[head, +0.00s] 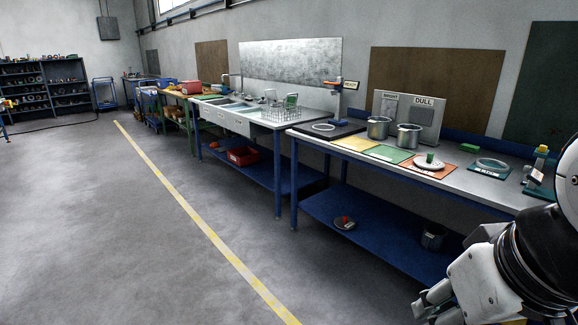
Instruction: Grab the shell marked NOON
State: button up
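Two silver metal pots stand on the near workbench, a left pot (378,128) and a right pot (408,137). They are close together in front of an upright grey board (432,118) labelled BRIGHT and DULL. A darker pot (432,238) stands on the blue lower shelf. I cannot read the word NOON on any of them. My gripper (430,306) shows in part at the bottom right, low and well apart from the pots on the bench. The frame does not show whether it is open or shut.
The near workbench (470,180) carries yellow, green and orange mats, a round plate (428,172) with a green piece, and a round ring-like item (491,168). A disc with a red part (345,223) lies on the lower shelf. The floor at left is clear.

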aim_at(378, 126)
jog(key=i, duration=1.1)
jog(key=i+j+z, duration=0.1)
jog(key=i, duration=1.05)
jog(key=i+j+z, duration=0.15)
jog(key=i+z, duration=0.25)
jog(key=i, duration=0.2)
jog(key=i+j+z, duration=0.35)
jog(key=i, duration=0.2)
jog(key=i+j+z, duration=0.4)
jog(key=i+j, duration=0.1)
